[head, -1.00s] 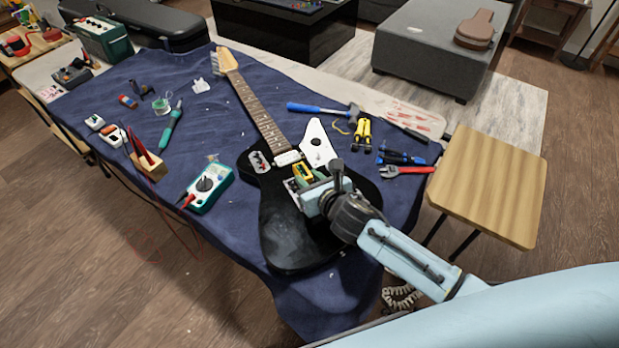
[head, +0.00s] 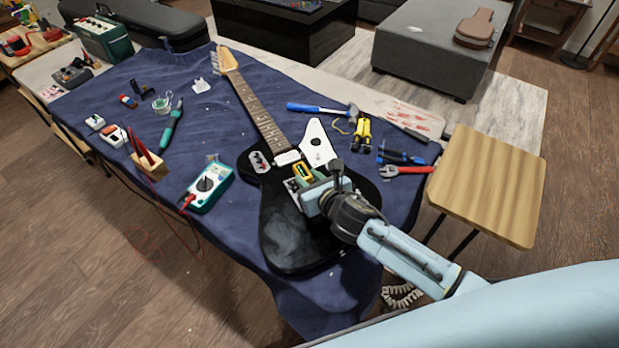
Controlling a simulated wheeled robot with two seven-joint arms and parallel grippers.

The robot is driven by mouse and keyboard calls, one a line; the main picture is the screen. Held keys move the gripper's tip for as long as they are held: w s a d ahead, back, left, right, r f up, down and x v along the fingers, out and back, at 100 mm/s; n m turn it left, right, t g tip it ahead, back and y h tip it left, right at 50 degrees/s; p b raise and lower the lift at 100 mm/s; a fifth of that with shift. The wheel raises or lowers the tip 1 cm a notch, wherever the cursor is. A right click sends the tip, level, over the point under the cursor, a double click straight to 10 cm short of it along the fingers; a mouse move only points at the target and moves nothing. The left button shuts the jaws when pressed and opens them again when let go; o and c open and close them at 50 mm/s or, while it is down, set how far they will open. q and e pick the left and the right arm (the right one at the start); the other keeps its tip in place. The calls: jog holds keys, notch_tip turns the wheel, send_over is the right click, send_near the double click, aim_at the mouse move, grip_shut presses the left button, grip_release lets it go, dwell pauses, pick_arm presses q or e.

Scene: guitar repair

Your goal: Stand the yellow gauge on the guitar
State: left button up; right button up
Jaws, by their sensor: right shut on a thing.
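The black guitar (head: 283,242) lies on the blue cloth with its neck pointing to the upper left. The yellow gauge (head: 303,173) shows at the tip of my right gripper (head: 311,187), over the guitar's body just below the pickups. My right gripper is shut on the gauge, and its jaws hide part of it. I cannot tell whether the gauge touches the guitar. My left gripper is not in view.
A teal multimeter (head: 209,186) lies left of the guitar. A wooden stool (head: 490,185) stands at the table's right.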

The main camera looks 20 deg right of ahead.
jog(key=shift+f, duration=0.3)
dwell(0.5)
jog(key=o, duration=1.6)
notch_tip(320, 180, up, 7)
jog(key=p, duration=0.7)
jog(key=shift+p, duration=0.35)
